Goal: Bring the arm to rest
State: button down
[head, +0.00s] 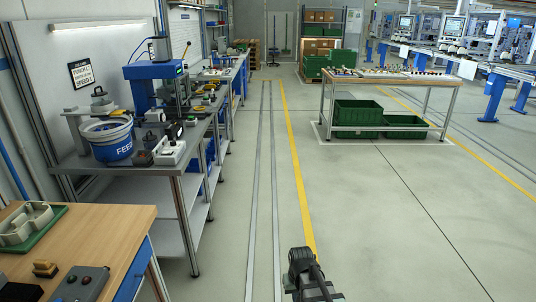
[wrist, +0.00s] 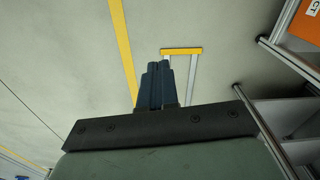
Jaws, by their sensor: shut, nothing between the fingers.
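My gripper (wrist: 157,66) shows in the wrist view as two dark blue fingers pressed together with nothing between them. In the head view a dark part of my arm (head: 306,272) shows at the bottom edge, right of the middle, over the floor. The gripper's fingers cannot be made out there.
A wooden-top desk (head: 104,228) and a grey workbench (head: 183,148) with a blue press (head: 150,90) and a bucket (head: 109,140) line the left. A table with green crates (head: 357,116) stands back right. The floor (head: 370,220) between is clear.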

jog(key=s+d+f+m, duration=0.2)
jog(key=s+d, duration=0.4)
jog(key=d, duration=0.1)
jog(key=s+f+g, duration=0.3)
jog(key=s+f, duration=0.7)
jog(key=s, duration=0.4)
jog(key=s+f+g, duration=0.4)
jog(key=s+f, duration=0.7)
jog(key=s, duration=0.4)
jog(key=shift+d, duration=0.15)
jog(key=shift+s, duration=0.1)
